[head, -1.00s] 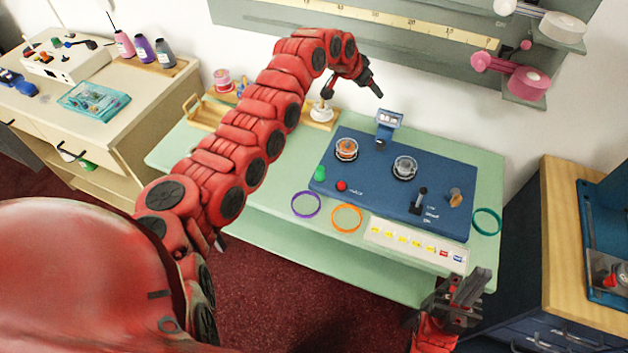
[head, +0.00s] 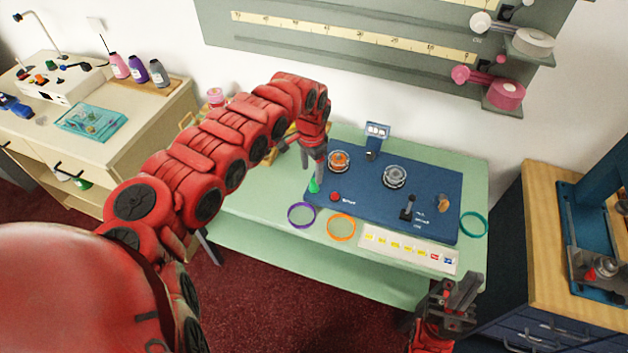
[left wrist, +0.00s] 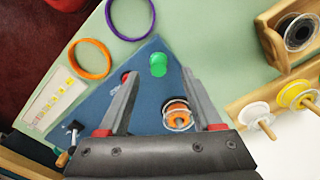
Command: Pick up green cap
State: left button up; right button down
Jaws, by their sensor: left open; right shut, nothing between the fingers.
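The green cap (head: 313,187) stands at the left corner of the blue panel (head: 365,200) on the pale green counter. My left gripper (head: 312,168) points down just above and beside the cap in the head view, its fingers partly overlapping it. In the left wrist view the green cap (left wrist: 158,63) shows between the tips of the two spread fingers, near the far end of the gap. My left gripper (left wrist: 160,78) is open and empty. My right gripper (head: 458,292) is shut and empty at the counter's front right edge.
A red button (head: 335,197) sits close to the cap. An orange spool (left wrist: 178,115) on the panel lies between the fingers' bases in the left wrist view. Purple (head: 301,215) and orange (head: 341,227) rings lie in front. Wooden spool racks (left wrist: 260,100) stand nearby.

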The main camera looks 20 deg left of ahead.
aim_at(313, 181)
pick_arm(q)
jog(key=shift+f, duration=0.35)
jog(key=f, duration=0.1)
jog(key=f+p, duration=0.1)
jog(key=f, duration=0.2)
jog(key=shift+d+f+p, duration=0.25)
jog(key=shift+d+p, duration=0.1)
jog(key=shift+p, duration=0.05)
jog(key=shift+w+a+f, duration=0.1)
jog(key=shift+a+f, duration=0.05)
jog(key=shift+f, duration=0.25)
grip_shut()
